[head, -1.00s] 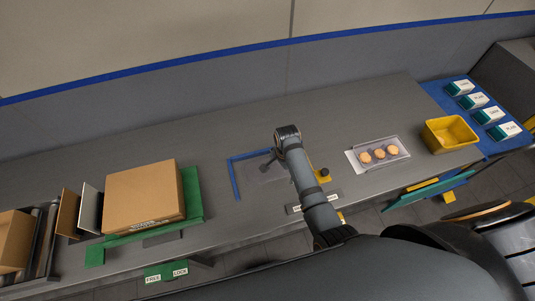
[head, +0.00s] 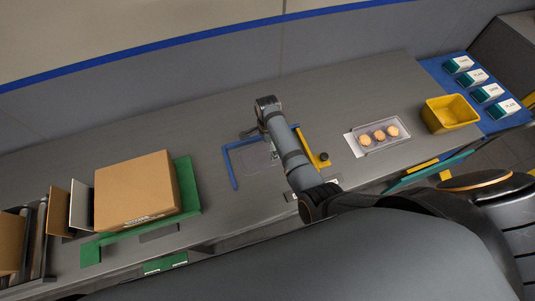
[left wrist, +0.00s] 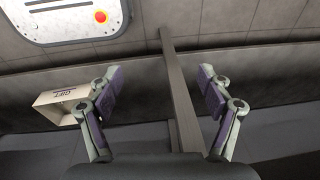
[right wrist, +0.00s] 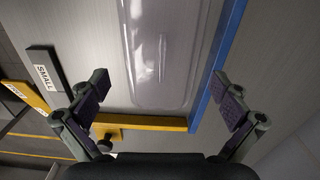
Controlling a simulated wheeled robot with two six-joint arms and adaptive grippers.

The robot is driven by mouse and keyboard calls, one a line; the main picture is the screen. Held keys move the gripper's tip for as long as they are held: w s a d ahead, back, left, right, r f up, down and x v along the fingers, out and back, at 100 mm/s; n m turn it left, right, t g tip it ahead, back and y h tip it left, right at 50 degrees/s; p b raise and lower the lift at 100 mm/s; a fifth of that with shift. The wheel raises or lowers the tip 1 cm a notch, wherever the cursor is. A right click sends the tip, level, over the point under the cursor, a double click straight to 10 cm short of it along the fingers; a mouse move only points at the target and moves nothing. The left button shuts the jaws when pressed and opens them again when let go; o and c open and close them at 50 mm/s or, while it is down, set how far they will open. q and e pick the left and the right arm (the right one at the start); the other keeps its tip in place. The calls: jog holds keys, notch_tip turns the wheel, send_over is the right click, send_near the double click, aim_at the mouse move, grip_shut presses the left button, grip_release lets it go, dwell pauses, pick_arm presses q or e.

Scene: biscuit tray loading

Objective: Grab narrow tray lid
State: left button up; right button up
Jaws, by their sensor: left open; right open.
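A clear, shallow plastic piece (head: 254,160), seemingly the narrow tray lid, lies flat inside a blue and yellow corner frame (head: 231,170) on the grey bench. In the right wrist view the clear piece (right wrist: 160,50) shows ridges and rounded corners. My right gripper (right wrist: 163,82) is open and empty, with its fingers apart on either side of the clear piece's near end. In the head view my right arm hides part of the frame. My left gripper (left wrist: 161,70) is open and empty, away from the bench work; it is not seen in the head view.
A yellow bin (head: 450,113) and several labelled boxes (head: 474,77) stand farther right. A cardboard box (head: 137,190) on a green base is at left. A SMALL sign (right wrist: 45,70) stands near the frame.

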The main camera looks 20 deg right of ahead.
aim_at(268, 151)
notch_tip(268, 151, down, 4)
jog(key=b, duration=0.4)
jog(key=shift+w+f+b, duration=0.1)
jog(key=shift+f+b, duration=0.15)
jog(key=shift+b, duration=0.15)
jog(key=shift+w+f, duration=0.1)
jog(key=shift+f, duration=0.1)
pick_arm(q)
notch_tip(268, 151, down, 6)
jog(key=s, duration=0.1)
jog(key=shift+s, duration=0.4)
pick_arm(e)
jog(key=shift+r, duration=0.2)
jog(key=shift+c, duration=0.3)
jog(key=c, duration=0.7)
pick_arm(q)
jog(key=shift+w, duration=0.2)
pick_arm(e)
jog(key=shift+c, duration=0.2)
